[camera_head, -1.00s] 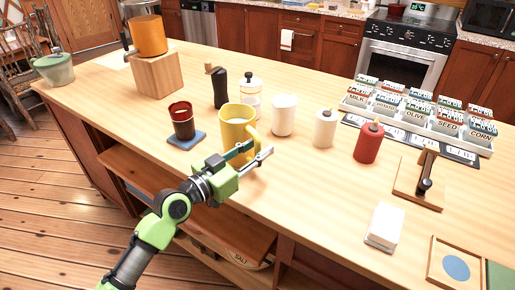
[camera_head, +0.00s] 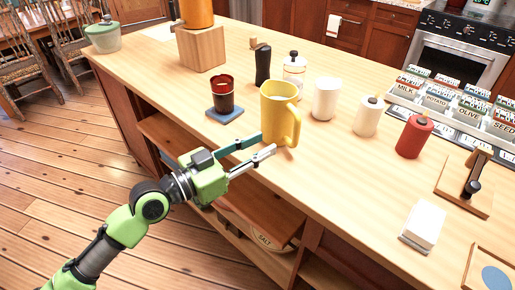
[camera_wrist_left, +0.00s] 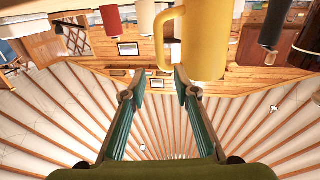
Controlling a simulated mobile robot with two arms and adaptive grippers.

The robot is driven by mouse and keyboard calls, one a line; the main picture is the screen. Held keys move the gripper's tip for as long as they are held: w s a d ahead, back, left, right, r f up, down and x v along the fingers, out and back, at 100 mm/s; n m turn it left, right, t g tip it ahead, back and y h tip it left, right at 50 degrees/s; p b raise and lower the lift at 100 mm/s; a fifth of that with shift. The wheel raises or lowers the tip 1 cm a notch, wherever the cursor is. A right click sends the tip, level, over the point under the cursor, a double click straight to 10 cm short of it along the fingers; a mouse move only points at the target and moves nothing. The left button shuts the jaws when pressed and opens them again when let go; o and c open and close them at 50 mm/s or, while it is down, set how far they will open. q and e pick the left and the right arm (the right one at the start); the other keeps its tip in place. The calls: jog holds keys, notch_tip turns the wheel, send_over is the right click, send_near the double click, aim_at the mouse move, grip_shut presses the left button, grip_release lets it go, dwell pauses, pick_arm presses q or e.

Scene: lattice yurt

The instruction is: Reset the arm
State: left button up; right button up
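My left gripper (camera_head: 268,144) is open, with nothing between its fingers. In the head view its fingertips overlap the lower front of the yellow mug (camera_head: 277,112), which stands upright on the wooden counter with its handle to the right. The left wrist view looks upside down, with the roof at the bottom. There my two fingers (camera_wrist_left: 158,92) are spread apart, and the mug (camera_wrist_left: 207,42) is at upper right, beyond the fingertips. I cannot tell whether a finger touches it. My right gripper is not in view.
A dark red cup (camera_head: 223,94) on a blue coaster is left of the mug. A white canister (camera_head: 326,98), a cream one (camera_head: 367,117) and a red one (camera_head: 414,137) stand to the right. The counter (camera_head: 330,170) in front of them is clear.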

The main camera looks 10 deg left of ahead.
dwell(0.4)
pick_arm(q)
jog(key=s+a+f+n+g+y, duration=0.1)
jog(key=s+f+g+y, duration=0.15)
jog(key=s+f, duration=0.4)
jog(key=s+a+f+n+g+y, duration=0.1)
jog(key=s+f+y, duration=0.25)
jog(key=f, duration=0.65)
jog(key=s+a+f+n+g+y, duration=0.35)
jog(key=s+a+f, duration=0.3)
jog(key=s, duration=0.25)
jog(key=s+a+f+n+g+y, duration=0.2)
jog(key=s+a+f+y, duration=0.25)
jog(key=s+a, duration=0.3)
notch_tip(320, 180, down, 27)
jog(key=s, duration=0.3)
jog(key=s+a+f+g, duration=0.2)
jog(key=s+f, duration=1.3)
jog(key=s, duration=0.1)
jog(key=shift+s+a+h, duration=0.15)
jog(key=shift+h, duration=0.15)
